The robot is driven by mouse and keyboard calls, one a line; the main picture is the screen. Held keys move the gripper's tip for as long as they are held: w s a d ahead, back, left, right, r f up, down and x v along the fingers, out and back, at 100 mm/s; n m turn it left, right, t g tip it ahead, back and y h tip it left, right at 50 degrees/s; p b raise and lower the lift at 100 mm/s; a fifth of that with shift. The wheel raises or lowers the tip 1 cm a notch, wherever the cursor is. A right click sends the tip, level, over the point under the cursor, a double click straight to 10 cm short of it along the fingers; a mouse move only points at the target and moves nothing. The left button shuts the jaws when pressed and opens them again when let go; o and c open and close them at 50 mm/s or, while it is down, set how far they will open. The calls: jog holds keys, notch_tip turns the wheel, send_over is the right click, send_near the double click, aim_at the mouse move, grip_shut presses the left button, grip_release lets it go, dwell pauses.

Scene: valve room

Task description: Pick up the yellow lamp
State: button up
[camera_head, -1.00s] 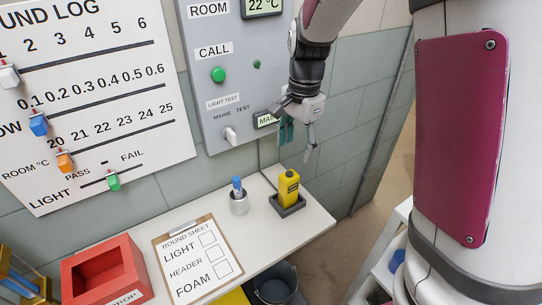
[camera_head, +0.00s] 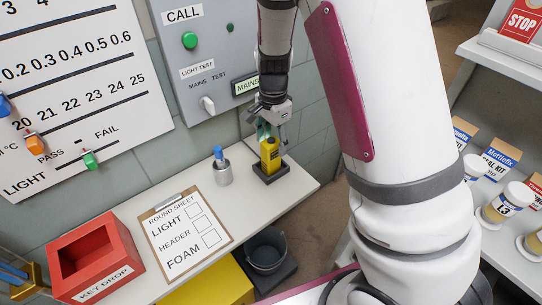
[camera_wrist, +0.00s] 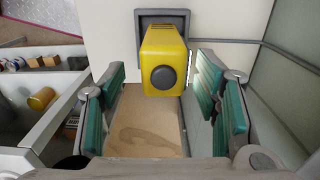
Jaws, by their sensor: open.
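The yellow lamp (camera_head: 270,157) stands upright in a dark grey holder (camera_head: 272,172) near the right end of the white shelf. My gripper (camera_head: 268,127) is just above and beside it, fingers pointing down, overlapping its upper part in the head view. In the wrist view the lamp (camera_wrist: 163,62) shows at upper centre, with a round dark disc on its near face. The green-padded fingers of my gripper (camera_wrist: 158,100) are spread wide to its left and right. The lamp appears ahead of the fingers or just between their tips; contact cannot be seen.
A metal cup with a blue marker (camera_head: 222,172) stands left of the lamp. A clipboard (camera_head: 185,230) and a red key drop box (camera_head: 97,255) lie further left. A grey panel (camera_head: 215,70) is behind. A dark bucket (camera_head: 266,250) is below the shelf.

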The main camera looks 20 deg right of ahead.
aim_at(270, 161)
jog(key=f, duration=0.4)
jog(key=shift+w+a+f, duration=0.1)
jog(key=shift+a+f, duration=0.05)
jog(key=shift+a, duration=0.05)
jog(key=shift+c, duration=0.3)
grip_shut()
